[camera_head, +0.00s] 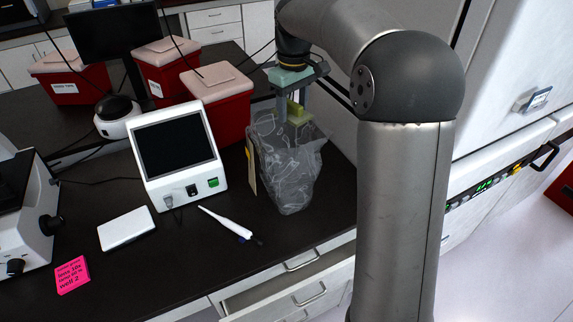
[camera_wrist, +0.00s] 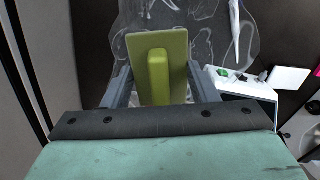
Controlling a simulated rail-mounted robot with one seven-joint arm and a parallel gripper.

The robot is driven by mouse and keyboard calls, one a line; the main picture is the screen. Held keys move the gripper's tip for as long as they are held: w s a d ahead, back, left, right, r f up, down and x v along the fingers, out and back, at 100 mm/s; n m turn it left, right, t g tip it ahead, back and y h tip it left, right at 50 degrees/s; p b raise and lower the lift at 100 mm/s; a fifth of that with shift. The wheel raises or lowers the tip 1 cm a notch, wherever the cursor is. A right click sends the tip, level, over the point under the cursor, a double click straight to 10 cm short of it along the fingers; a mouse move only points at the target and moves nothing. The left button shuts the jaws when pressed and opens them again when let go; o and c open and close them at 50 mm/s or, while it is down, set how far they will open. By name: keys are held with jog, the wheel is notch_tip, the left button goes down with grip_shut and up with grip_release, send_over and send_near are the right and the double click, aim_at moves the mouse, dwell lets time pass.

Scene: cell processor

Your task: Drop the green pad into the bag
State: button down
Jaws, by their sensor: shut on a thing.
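The green pad (camera_wrist: 171,55) is a yellow-green plate with a raised bar along it. In the wrist view it sits between the two grey fingers of my gripper (camera_wrist: 160,88), which is shut on it. In the head view my gripper (camera_head: 294,112) points down over the clear plastic bag (camera_head: 290,175), and the green pad (camera_head: 298,113) shows at the bag's open top. The bag stands upright on the dark bench. It also shows behind the pad in the wrist view (camera_wrist: 215,22). I cannot tell how far the pad is inside the bag's mouth.
A white device with a screen (camera_head: 175,150) and a red bin (camera_head: 222,95) stand left of and behind the bag. A white pipette (camera_head: 227,221) lies in front. A white box (camera_head: 126,229) and pink notes (camera_head: 72,275) are further left.

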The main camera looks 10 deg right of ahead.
jog(key=shift+f, duration=0.45)
jog(key=shift+c, duration=2.3)
grip_release()
notch_tip(320, 180, up, 17)
jog(key=shift+r, duration=0.2)
jog(key=s+f+m+t+b, duration=0.1)
jog(key=s+f+m+b, duration=0.3)
jog(key=s+f, duration=2.6)
jog(key=s+m, duration=0.1)
jog(key=m, duration=0.1)
jog(key=shift+s+f+m, duration=0.2)
jog(key=shift+f+m, duration=0.1)
jog(key=shift+f, duration=0.05)
